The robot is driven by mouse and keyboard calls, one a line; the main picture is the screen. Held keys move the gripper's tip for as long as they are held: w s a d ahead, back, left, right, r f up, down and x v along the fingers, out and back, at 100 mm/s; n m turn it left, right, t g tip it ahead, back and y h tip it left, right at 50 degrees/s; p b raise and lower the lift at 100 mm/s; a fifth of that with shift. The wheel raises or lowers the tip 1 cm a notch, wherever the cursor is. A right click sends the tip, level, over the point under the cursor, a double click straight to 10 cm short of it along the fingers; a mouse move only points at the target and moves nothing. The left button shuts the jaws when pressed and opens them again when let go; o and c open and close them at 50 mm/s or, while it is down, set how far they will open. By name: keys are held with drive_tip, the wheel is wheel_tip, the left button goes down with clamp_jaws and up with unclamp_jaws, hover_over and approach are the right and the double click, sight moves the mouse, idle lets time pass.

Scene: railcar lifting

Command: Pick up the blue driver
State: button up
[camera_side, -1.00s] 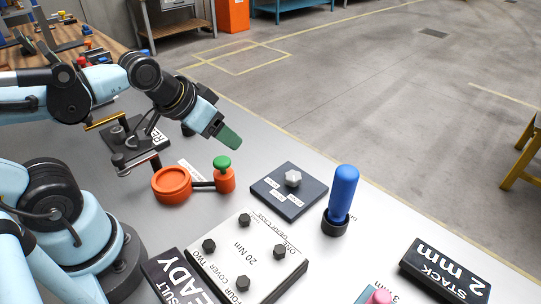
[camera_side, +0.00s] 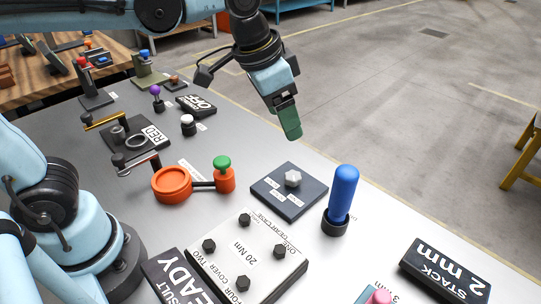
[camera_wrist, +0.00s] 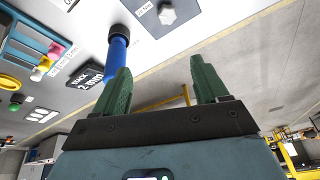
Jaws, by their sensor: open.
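The blue driver (camera_side: 342,194) stands upright in a black round holder (camera_side: 335,226) near the table's far edge. In the wrist view the blue driver (camera_wrist: 116,56) appears left of centre, partly behind the left finger. My gripper (camera_side: 290,122) is in the air, up and to the left of the driver in the side view, with green fingers pointing down. In the wrist view my gripper (camera_wrist: 158,80) has its two green fingers apart with nothing between them.
A dark plate with a grey hex bolt (camera_side: 292,179) lies left of the driver. A white cover plate (camera_side: 246,250) with several bolts is in front. A "STACK 2 mm" block (camera_side: 446,270) is at right. An orange dish (camera_side: 172,184) and green-knobbed piece (camera_side: 223,172) stand left.

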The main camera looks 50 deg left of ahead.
sight(346, 184)
drive_tip(key=d+m+g, duration=0.1)
drive_tip(key=d, duration=0.2)
drive_tip(key=w+d+m+g, duration=0.1)
drive_tip(key=d, duration=0.3)
drive_tip(key=w+d+r+m, duration=0.1)
drive_tip(key=d+m, duration=0.1)
drive_tip(key=d, duration=0.2)
drive_tip(key=shift+w+d+g, duration=0.15)
drive_tip(key=shift+d+g, duration=0.05)
drive_tip(key=shift+g, duration=0.2)
drive_tip(key=f, duration=0.4)
drive_tip(key=w+f, duration=0.1)
drive_tip(key=f, duration=0.3)
drive_tip(key=d+f, duration=0.1)
drive_tip(key=f, duration=0.3)
drive_tip(key=shift+w+d, duration=0.1)
drive_tip(key=shift+w, duration=0.1)
drive_tip(key=shift+r, duration=0.1)
drive_tip(key=shift+c, duration=0.3)
drive_tip(key=c, duration=1.1)
drive_tip(key=shift+o, duration=0.2)
drive_tip(key=shift+r, duration=0.1)
